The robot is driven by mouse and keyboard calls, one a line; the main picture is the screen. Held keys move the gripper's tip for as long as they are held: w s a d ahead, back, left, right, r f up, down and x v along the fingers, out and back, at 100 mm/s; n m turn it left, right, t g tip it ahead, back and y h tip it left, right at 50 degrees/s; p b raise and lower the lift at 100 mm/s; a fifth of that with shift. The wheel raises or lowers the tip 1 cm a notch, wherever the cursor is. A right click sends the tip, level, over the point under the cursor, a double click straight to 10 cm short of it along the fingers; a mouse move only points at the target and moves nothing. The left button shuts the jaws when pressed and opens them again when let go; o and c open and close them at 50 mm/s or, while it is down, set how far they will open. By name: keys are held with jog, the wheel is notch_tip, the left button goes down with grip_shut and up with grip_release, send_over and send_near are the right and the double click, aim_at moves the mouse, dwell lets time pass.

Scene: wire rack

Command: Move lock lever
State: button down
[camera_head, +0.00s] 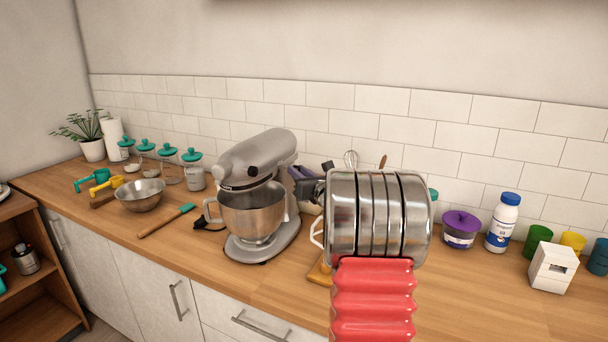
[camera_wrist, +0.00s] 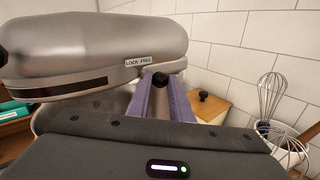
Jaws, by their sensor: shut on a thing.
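The silver stand mixer (camera_head: 256,160) stands on the wooden counter with its steel bowl (camera_head: 252,213) under the head. Its head also fills the upper left of the wrist view (camera_wrist: 95,50), where a label reading "LOCK FREE" (camera_wrist: 138,62) shows on its side. The lock lever (camera_wrist: 160,81), with a dark rounded end, sits just below and right of the label. My gripper (camera_wrist: 159,92) has its purple fingers shut on the lever, one on each side. In the head view my gripper (camera_head: 301,173) is at the mixer's right side; the lever is hidden there.
A metal bowl (camera_head: 140,195) and a teal spatula (camera_head: 167,220) lie left of the mixer. A purple-lidded tub (camera_head: 460,229), a white bottle (camera_head: 502,223) and coloured cups stand right. A whisk (camera_wrist: 270,100) is at the right of the wrist view. The tiled wall is behind.

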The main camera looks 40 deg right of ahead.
jog(key=shift+d+r, duration=0.1)
jog(key=shift+d, duration=0.05)
jog(key=c, duration=1.6)
grip_release()
jog(key=shift+o, duration=0.2)
jog(key=shift+s, duration=0.1)
jog(key=v, duration=1.3)
jog(key=shift+s, duration=0.3)
